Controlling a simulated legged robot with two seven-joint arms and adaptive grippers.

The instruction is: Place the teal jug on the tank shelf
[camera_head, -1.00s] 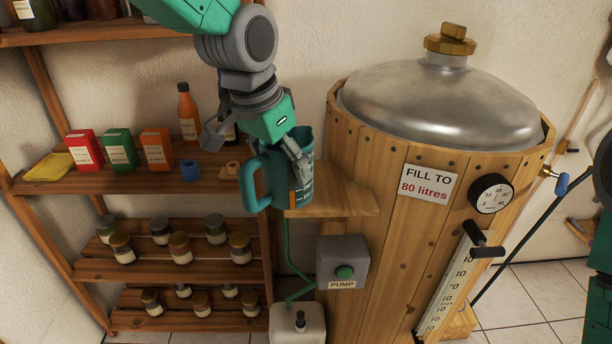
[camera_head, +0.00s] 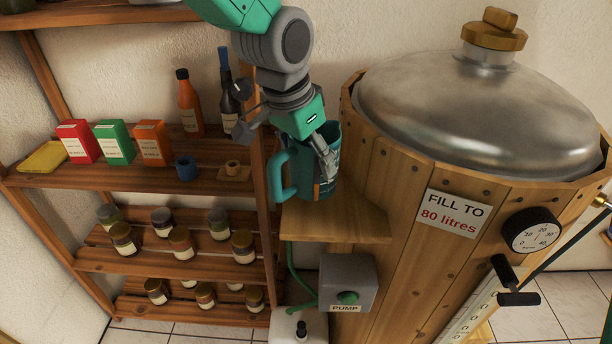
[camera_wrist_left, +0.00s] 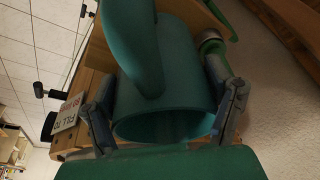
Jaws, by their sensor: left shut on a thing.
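The teal jug (camera_head: 299,172) is upright over the tank shelf (camera_head: 345,222), a small wooden ledge at the tank's left side. Its handle points left in the head view. I cannot tell whether its base touches the ledge. My left gripper (camera_head: 322,150) is shut on the jug from above, one finger showing on its near right side. In the left wrist view the jug (camera_wrist_left: 180,100) sits between both fingers of the left gripper (camera_wrist_left: 160,95), with its handle toward the camera. My right gripper is not in view.
The wooden tank (camera_head: 400,205) with its metal lid stands right of the ledge. The pump box (camera_head: 346,283) is below it. A wooden rack (camera_head: 140,178) with cartons, bottles and several jars stands close on the left. A green hose (camera_head: 291,275) runs under the ledge.

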